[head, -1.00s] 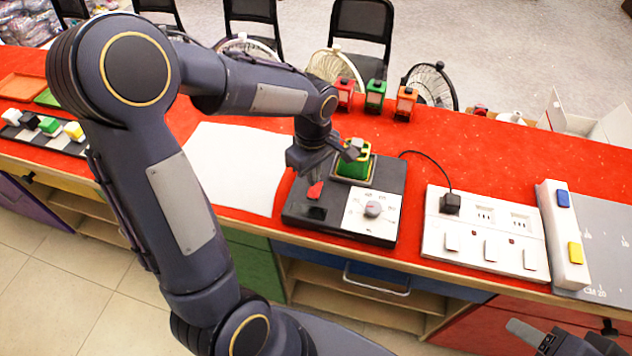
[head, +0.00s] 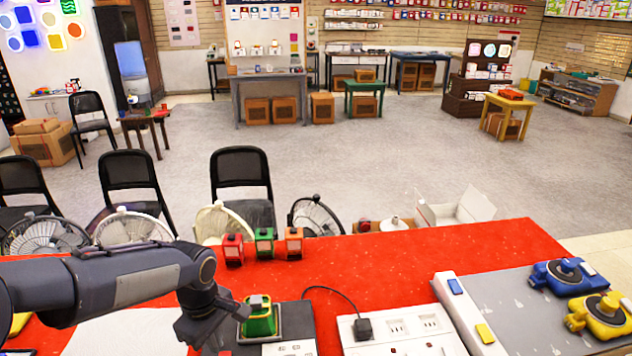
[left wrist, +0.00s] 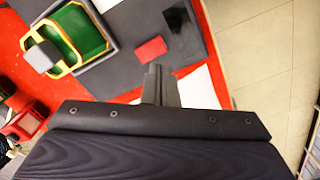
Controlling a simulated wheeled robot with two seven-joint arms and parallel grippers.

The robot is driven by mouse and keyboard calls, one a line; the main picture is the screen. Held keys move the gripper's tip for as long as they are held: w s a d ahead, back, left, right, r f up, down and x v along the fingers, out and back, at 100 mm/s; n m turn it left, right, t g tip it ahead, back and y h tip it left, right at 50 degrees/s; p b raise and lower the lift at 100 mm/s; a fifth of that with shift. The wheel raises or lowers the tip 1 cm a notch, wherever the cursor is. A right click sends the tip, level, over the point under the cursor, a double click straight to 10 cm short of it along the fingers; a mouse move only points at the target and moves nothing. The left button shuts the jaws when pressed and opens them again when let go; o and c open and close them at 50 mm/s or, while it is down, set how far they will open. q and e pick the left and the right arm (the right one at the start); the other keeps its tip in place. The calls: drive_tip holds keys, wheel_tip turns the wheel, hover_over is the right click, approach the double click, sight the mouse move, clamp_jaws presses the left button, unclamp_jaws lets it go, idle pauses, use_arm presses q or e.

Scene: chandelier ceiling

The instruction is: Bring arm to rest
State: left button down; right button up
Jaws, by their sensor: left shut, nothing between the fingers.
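My left arm reaches in from the left in the head view. Its gripper (head: 224,312) is over the counter, just left of a green block-shaped device (head: 262,318) that sits on a dark base unit (head: 297,320). In the left wrist view my left gripper (left wrist: 155,72) has its fingers together with nothing between them. The green device, with a yellow rim, shows there at the upper left (left wrist: 82,28), apart from the fingers. A small red piece (left wrist: 150,49) lies on the dark base near the fingertips. My right gripper is not in view.
The red counter (head: 400,258) holds a white socket strip (head: 405,332), a grey board (head: 530,315) and blue (head: 567,274) and yellow (head: 600,312) devices. Small red, green and orange devices stand at its back edge. Fans and black chairs (head: 240,175) stand beyond.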

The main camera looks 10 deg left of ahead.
use_arm(q)
drive_tip(key=s+d+r+m+t+h, duration=0.1)
drive_tip(key=s+d+r+m+t, duration=0.1)
drive_tip(key=s+m, duration=0.4)
drive_tip(key=s+d+r+m+t+h, duration=0.2)
drive_tip(key=s+r+m, duration=0.3)
drive_tip(key=s, duration=0.5)
drive_tip(key=shift+s+r+m+t+h, duration=0.2)
drive_tip(key=shift+s+m+t+h, duration=0.1)
drive_tip(key=shift+m+t, duration=0.45)
